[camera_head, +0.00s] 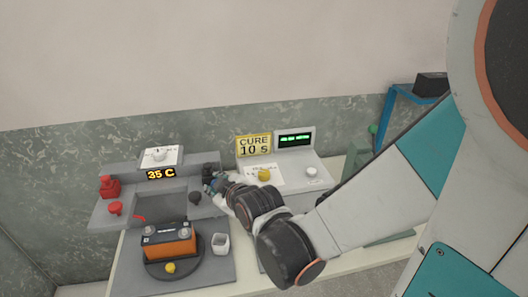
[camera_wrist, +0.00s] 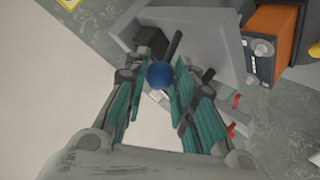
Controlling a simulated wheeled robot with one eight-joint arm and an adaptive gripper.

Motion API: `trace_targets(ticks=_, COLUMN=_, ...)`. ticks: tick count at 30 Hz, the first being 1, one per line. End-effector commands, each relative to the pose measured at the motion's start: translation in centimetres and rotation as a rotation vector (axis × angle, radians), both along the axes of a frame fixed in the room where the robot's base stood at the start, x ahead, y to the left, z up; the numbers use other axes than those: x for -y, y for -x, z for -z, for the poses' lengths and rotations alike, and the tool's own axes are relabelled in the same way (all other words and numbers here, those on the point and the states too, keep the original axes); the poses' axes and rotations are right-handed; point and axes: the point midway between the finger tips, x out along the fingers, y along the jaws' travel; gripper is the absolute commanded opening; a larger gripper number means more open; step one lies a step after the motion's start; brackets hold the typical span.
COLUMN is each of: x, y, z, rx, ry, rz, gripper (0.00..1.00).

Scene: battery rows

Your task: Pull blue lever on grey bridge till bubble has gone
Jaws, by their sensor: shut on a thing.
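The blue lever's round knob (camera_wrist: 160,75) sits between the fingers of my gripper (camera_wrist: 157,85) in the wrist view, and my gripper is shut on it. In the head view my gripper (camera_head: 214,184) is at the right end of the grey bridge (camera_head: 200,163) and hides the knob. A black block (camera_wrist: 151,42) and a dark rod stand on the bridge close to the knob. An orange battery (camera_head: 168,247) with a dark top stands on a round dark plate in front of the bridge. I cannot make out a bubble in either view.
The bridge carries a "35 C" display (camera_head: 161,174), a white dial panel (camera_head: 158,155) and red knobs at left. A white cup (camera_head: 221,244) stands right of the battery. A console with a yellow "CURE 10 s" sign (camera_head: 254,146) is right of my gripper. The wall is close behind.

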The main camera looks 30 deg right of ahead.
Motion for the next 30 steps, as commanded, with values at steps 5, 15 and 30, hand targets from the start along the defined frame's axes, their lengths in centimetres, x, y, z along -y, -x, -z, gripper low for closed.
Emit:
trace_targets(ticks=5, x=-0.04, y=0.27, z=-0.01, rx=0.002, ry=0.002, rz=-0.001, gripper=0.0)
trace_targets(ticks=15, x=-0.05, y=0.29, z=0.02, rx=0.001, ry=0.001, rz=-0.001, gripper=0.46)
trace_targets(ticks=30, x=-0.02, y=1.04, z=-0.39, rx=0.001, ry=0.001, rz=-0.001, gripper=0.46)
